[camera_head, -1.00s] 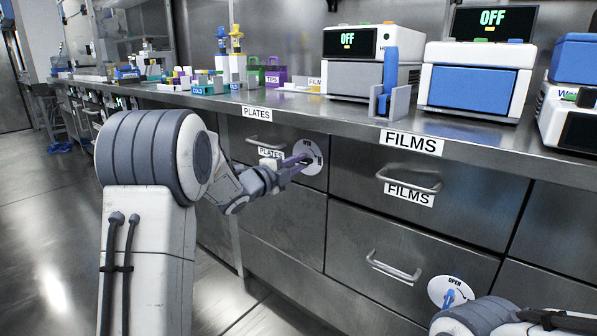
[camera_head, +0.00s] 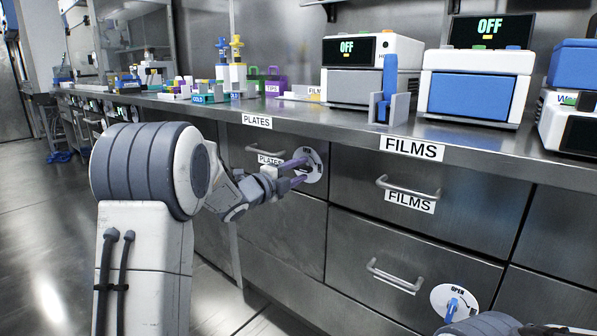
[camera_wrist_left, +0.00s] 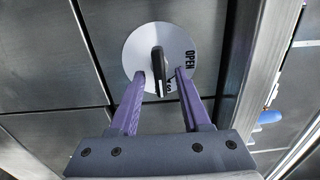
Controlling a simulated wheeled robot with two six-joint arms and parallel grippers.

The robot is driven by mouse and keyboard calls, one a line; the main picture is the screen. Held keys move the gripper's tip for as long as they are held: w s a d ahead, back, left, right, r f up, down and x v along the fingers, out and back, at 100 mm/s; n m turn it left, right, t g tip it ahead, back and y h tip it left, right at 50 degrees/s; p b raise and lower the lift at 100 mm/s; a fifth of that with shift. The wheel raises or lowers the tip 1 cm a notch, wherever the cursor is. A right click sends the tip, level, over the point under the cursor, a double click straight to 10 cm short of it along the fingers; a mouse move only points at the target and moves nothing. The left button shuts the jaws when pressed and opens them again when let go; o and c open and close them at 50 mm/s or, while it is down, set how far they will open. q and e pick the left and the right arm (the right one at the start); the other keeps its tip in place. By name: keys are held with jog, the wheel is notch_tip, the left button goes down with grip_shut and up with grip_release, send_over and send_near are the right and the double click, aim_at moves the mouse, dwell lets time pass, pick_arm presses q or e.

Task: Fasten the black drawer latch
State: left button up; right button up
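The black drawer latch (camera_wrist_left: 158,70) is a dark handle on a round white plate (camera_wrist_left: 132,52) marked OPEN, seen in the left wrist view. In the head view its white disc (camera_head: 316,165) sits on the upper drawer front at the right of the PLATES label; the latch itself is mostly hidden there. My left gripper (camera_wrist_left: 160,76) has its two purple fingers apart, one on each side of the latch, with gaps showing. The left gripper also shows at the disc in the head view (camera_head: 302,172).
A second disc (camera_head: 440,294) with a blue latch (camera_head: 452,308) is on the lower drawer at right. FILMS drawer handles (camera_head: 408,190) stick out. The counter (camera_head: 330,112) above carries machines and racks. Open floor (camera_head: 40,240) lies at left.

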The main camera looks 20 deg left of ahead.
pick_arm(q)
jog(key=p+v, duration=0.3)
jog(key=v, duration=0.7)
jog(key=shift+s, duration=0.25)
